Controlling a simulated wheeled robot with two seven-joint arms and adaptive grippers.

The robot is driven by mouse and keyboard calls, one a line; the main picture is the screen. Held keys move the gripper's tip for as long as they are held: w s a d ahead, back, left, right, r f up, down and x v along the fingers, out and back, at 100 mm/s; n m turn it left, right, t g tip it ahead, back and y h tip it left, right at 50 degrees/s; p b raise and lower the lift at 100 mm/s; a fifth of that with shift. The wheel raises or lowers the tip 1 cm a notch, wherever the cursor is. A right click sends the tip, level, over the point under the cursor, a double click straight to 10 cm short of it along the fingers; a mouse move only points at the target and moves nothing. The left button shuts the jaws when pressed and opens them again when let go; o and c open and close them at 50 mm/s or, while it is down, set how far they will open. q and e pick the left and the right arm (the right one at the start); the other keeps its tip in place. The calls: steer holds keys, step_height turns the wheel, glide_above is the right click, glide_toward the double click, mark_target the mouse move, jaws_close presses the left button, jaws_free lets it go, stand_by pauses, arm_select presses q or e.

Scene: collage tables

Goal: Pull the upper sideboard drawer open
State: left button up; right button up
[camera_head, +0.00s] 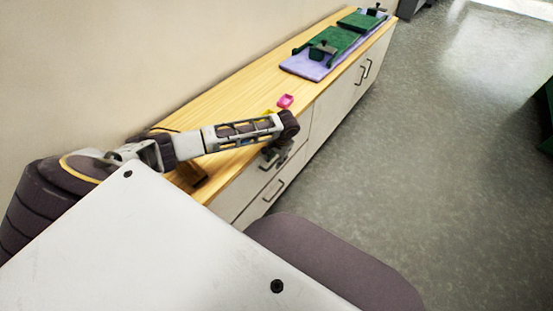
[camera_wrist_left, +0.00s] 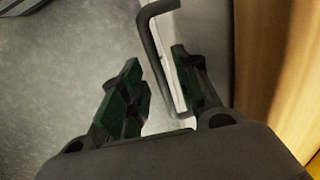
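The sideboard (camera_head: 232,198) has a wooden top and pale fronts, with two drawers stacked at its near end. The lower drawer's dark handle (camera_head: 274,190) shows clear. The upper drawer (camera_head: 292,152) is partly hidden by my left arm and looks closed, though its edge is hard to judge. My left gripper (camera_head: 273,158) is at the upper drawer's front, small and partly covered by my wrist. In the left wrist view the dark bar handle (camera_wrist_left: 150,45) runs between the two green-padded fingers (camera_wrist_left: 160,88). The fingers are apart and not clamped on it. My right gripper is out of view.
On the sideboard top lie a pink object (camera_head: 285,101), a lilac mat (camera_head: 305,69) with green boards (camera_head: 333,42), and a brown block (camera_head: 187,176). Cabinet doors with handles (camera_head: 361,76) are farther along. The grey floor (camera_head: 430,150) in front is clear.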

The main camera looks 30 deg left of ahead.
arm_select(q)
jaws_close()
steer(key=shift+d, duration=0.1)
stand_by(0.4)
